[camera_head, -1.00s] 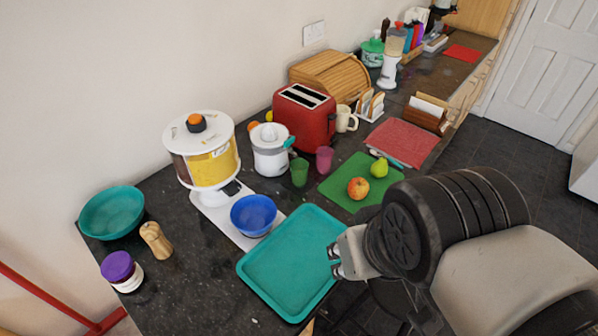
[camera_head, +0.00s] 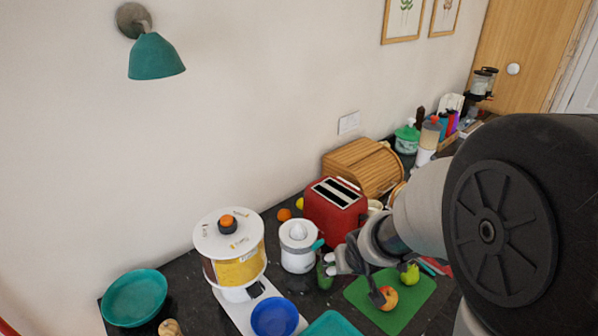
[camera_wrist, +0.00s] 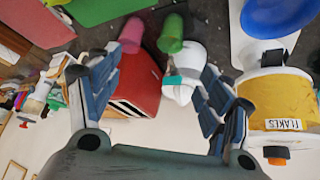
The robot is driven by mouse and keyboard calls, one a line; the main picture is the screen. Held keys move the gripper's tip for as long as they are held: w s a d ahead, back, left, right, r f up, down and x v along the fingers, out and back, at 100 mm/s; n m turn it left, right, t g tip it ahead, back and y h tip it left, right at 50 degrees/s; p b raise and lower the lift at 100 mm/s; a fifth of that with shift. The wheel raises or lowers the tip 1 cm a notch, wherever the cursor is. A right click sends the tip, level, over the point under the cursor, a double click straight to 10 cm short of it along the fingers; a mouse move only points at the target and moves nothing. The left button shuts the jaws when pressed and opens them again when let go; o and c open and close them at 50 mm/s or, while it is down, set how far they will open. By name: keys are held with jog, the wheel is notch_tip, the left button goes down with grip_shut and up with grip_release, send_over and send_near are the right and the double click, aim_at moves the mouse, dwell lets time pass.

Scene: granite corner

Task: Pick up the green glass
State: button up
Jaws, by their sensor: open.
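The green glass (camera_head: 325,279) stands on the dark counter, right of the white juicer, partly hidden by my gripper in the head view. In the wrist view the green glass (camera_wrist: 171,35) shows near the top, beyond my fingertips and beside a pink glass (camera_wrist: 131,35).
The white juicer (camera_head: 298,247) and red toaster (camera_head: 335,208) stand close by. A green mat (camera_head: 412,310) holds an apple (camera_head: 388,298) and a pear (camera_head: 409,274). A blue bowl (camera_head: 274,318) and cereal dispenser (camera_head: 232,255) stand to the left. The toaster looms behind the glasses.

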jog(key=shift+y, duration=0.3)
jog(key=b+x, duration=0.1)
jog(key=x, duration=0.4)
jog(key=b+x, duration=0.2)
jog(key=x, duration=0.4)
jog(key=w+a+b+x, duration=0.1)
jog(key=x, duration=0.4)
jog(key=shift+w+r, duration=0.1)
jog(key=shift+w, duration=0.05)
jog(key=b+x, duration=0.2)
jog(key=x, duration=0.3)
jog(key=shift+a+b, duration=0.35)
jog(key=shift+b, duration=0.05)
jog(key=shift+c, duration=0.2)
jog(key=c, duration=1.2)
